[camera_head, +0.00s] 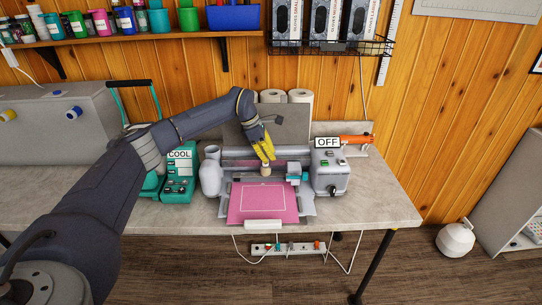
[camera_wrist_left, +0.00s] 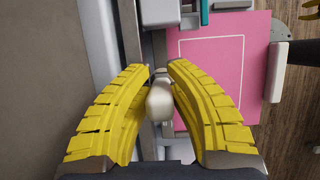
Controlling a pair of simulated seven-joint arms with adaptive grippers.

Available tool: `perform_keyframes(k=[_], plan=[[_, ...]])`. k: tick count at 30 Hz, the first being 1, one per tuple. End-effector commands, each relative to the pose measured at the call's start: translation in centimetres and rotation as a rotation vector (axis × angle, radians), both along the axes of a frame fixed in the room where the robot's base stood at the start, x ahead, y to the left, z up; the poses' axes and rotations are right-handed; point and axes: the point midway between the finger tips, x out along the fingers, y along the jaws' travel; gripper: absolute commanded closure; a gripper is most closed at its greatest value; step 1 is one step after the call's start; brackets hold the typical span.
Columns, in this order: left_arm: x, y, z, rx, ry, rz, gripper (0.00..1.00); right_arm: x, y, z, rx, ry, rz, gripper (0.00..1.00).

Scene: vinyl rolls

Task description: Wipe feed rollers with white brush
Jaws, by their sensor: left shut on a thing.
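My left gripper (camera_head: 262,146) reaches in from the left over the back part of the cutting machine (camera_head: 235,153). It has yellow ribbed fingers, shut on a small pale brush (camera_head: 265,170). In the left wrist view the brush's rounded whitish end (camera_wrist_left: 159,103) shows between the yellow fingers (camera_wrist_left: 160,85). The brush is above or at the machine's grey bar; whether it touches the rollers, I cannot tell. The feed rollers are mostly hidden under the gripper and bar. A pink sheet (camera_head: 262,204) lies on the machine.
A green box marked COOL (camera_head: 180,177) stands left of the machine. A grey control box marked OFF (camera_head: 329,175) and an orange-handled tool (camera_head: 355,141) are at the right. White rolls (camera_head: 299,97) stand behind. The right end of the table (camera_head: 385,205) is clear.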

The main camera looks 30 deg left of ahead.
Motion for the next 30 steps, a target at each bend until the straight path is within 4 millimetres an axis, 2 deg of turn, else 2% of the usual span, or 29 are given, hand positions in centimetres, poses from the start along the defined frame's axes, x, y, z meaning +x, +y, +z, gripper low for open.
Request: perform_keyframes(k=[30], plan=[[-3.8, 6.9, -0.2, 0.003, 0.003, 0.002, 1.0, 0.0, 0.0, 0.0, 0.0, 0.0, 0.0, 0.56]])
